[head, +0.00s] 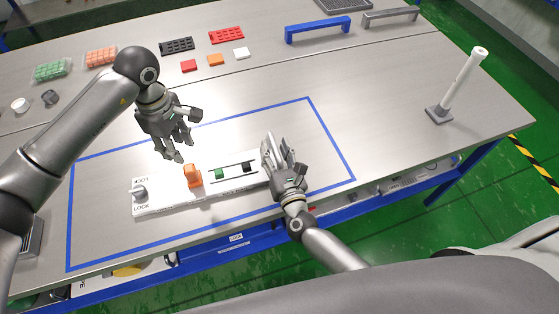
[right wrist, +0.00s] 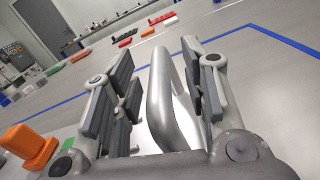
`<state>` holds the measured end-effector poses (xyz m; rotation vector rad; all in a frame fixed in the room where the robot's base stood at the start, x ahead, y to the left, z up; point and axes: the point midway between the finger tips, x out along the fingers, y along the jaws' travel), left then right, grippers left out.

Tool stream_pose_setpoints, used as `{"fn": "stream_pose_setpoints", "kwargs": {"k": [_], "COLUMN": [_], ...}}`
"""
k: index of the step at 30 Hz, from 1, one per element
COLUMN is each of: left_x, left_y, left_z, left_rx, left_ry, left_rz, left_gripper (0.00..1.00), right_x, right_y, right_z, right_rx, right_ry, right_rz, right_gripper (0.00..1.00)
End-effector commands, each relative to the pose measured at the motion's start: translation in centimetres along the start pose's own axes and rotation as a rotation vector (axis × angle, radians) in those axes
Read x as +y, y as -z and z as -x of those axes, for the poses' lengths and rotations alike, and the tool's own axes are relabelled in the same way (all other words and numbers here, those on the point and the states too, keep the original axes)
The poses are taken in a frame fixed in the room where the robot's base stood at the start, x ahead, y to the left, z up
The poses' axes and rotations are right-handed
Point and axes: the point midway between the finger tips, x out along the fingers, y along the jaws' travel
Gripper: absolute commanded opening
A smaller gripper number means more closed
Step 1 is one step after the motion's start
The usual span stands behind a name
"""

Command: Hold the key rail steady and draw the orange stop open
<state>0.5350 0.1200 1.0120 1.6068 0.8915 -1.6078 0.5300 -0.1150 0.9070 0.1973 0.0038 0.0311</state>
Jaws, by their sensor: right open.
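The key rail (head: 208,191) is a long white plate marked LOCK, lying inside the blue outline on the table. The orange stop (head: 192,175) stands upright on it, left of a green block (head: 220,174); it also shows at the left of the right wrist view (right wrist: 28,143). A grey knob (head: 140,193) is at the rail's left end. My left gripper (head: 179,149) is open and empty, above and behind the orange stop, apart from it. My right gripper (head: 277,152) is open at the rail's right end, its fingers either side of a grey looped handle (right wrist: 164,95).
Red (head: 188,65), orange (head: 215,60) and white (head: 240,53) blocks lie behind, near black (head: 177,45) and red (head: 226,35) trays. A blue handle (head: 318,28) is at the back. A white post (head: 463,80) stands at right. Table inside the outline is otherwise clear.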

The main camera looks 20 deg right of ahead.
Motion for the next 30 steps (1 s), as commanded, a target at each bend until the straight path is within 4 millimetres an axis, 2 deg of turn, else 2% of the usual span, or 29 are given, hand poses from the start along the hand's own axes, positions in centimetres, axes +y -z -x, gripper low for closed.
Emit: {"fn": "stream_pose_setpoints", "kwargs": {"k": [11, 18, 21, 30], "left_x": [0.00, 0.00, 0.00, 0.00], "left_y": [0.00, 0.00, 0.00, 0.00], "left_z": [0.00, 0.00, 0.00, -0.01], "left_rx": [0.000, 0.000, 0.000, 0.000], "left_ry": [0.000, 0.000, 0.000, 0.000], "left_rz": [0.000, 0.000, 0.000, 0.000], "left_gripper": [0.36, 0.36, 0.36, 0.36], "right_x": [0.01, 0.01, 0.02, 0.01], "right_y": [0.00, 0.00, 0.00, 0.07], "right_z": [-0.57, -0.55, -0.54, -0.51], "right_rx": [0.000, 0.000, 0.000, 0.002], "right_ry": [0.000, 0.000, 0.000, 0.000], "right_rz": [0.000, 0.000, 0.001, 0.001], "right_gripper": [0.41, 0.10, 0.00, 0.00]}}
